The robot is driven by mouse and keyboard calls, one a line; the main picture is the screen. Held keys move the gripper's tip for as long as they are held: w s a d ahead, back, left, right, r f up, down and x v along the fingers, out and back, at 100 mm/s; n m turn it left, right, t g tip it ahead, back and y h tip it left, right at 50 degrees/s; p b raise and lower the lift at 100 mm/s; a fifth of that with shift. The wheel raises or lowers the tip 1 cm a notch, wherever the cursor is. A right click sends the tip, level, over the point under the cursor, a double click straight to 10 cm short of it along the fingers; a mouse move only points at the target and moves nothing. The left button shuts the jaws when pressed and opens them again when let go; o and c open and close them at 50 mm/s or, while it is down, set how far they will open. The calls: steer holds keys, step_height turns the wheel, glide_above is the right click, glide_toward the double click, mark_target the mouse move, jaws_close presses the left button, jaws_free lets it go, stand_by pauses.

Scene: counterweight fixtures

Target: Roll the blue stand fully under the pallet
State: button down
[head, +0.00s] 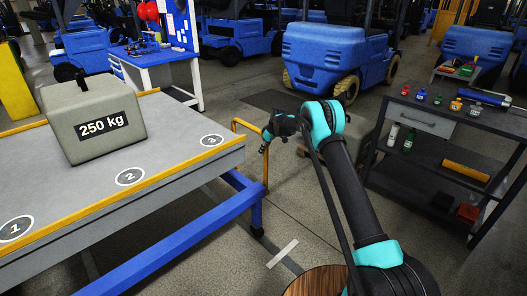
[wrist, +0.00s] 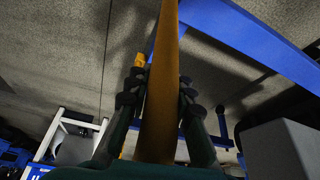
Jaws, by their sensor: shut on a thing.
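The grey pallet (head: 179,158) with yellow edging fills the left of the head view. Its top has circles marked 1, 2 and 3, and a grey 250 kg block (head: 96,121) sits at its far side. The blue stand (head: 178,237) shows below the pallet, with a long rail partly out from under the near edge and a dark caster at the right end. The rest is hidden underneath. A yellow handle (head: 247,126) rises at the stand's right end. My gripper (head: 269,131) is shut on this handle. In the wrist view its fingers sit either side of the yellow bar (wrist: 162,80).
A dark shelf cart (head: 430,125) with bottles and tools stands at the right. A round wooden top (head: 315,282) is at the bottom. Floor right of the stand is mostly clear.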

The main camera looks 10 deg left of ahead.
steer(key=shift+w+d, duration=0.25)
steer(key=shift+d, duration=0.15)
steer(key=c, duration=1.5)
jaws_free()
steer(key=shift+f, duration=0.1)
steer(key=shift+o, duration=1)
steer(key=shift+s, duration=0.1)
steer(key=shift+a, duration=0.1)
steer(key=v, duration=1.2)
